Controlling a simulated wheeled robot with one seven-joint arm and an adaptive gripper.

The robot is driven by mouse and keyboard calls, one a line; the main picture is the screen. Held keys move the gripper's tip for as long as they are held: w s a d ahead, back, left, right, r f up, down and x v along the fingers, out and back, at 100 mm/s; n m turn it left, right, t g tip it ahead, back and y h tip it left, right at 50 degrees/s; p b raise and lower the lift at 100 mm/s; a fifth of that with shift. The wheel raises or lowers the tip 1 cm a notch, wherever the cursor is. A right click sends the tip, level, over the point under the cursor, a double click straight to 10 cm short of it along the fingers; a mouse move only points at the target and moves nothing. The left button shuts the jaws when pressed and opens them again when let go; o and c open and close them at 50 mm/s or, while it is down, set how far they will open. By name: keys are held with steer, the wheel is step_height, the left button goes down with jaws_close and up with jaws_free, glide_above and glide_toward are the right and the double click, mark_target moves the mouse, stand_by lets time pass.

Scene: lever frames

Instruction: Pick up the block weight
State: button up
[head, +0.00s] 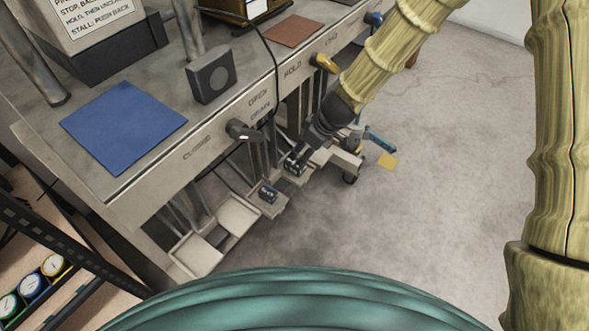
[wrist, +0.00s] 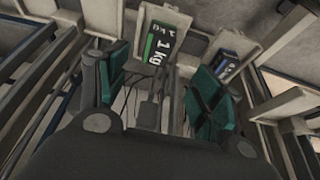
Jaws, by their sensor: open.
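A dark block weight (wrist: 158,54) with a green and white "1 kg" label sits on a pale tray in the wrist view. It lies beyond and between my gripper's fingers, nearer the left finger in the picture. My gripper (wrist: 162,88) is open, its two teal fingers spread apart and nothing held between them. A second dark block (wrist: 228,67) with a blue label sits on another tray to the right, past the right finger. In the head view my gripper (head: 297,161) is low beside the bench, and a small dark block (head: 268,193) rests on a tray next to it.
The bench (head: 225,120) carries a row of levers, with a black one (head: 243,131) and a yellow one (head: 325,63). A blue mat (head: 122,127) lies on it. Empty pale trays (head: 199,255) hang low at the left. The floor to the right is mostly clear.

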steer(key=b, duration=0.1)
glide_above(296, 161)
steer(key=s+d, duration=0.2)
steer(key=f, duration=0.4)
steer(key=shift+a+f, duration=0.25)
steer(key=shift+f, duration=0.05)
steer(key=shift+w+b+x, duration=0.1)
steer(key=shift+b+x, duration=0.35)
steer(key=shift+x, duration=0.9)
steer(key=shift+w+b+x, duration=0.15)
steer(key=shift+b+x, duration=0.3)
steer(key=shift+x, duration=0.95)
steer(key=shift+d, duration=0.15)
steer(key=shift+r, duration=0.1)
jaws_close()
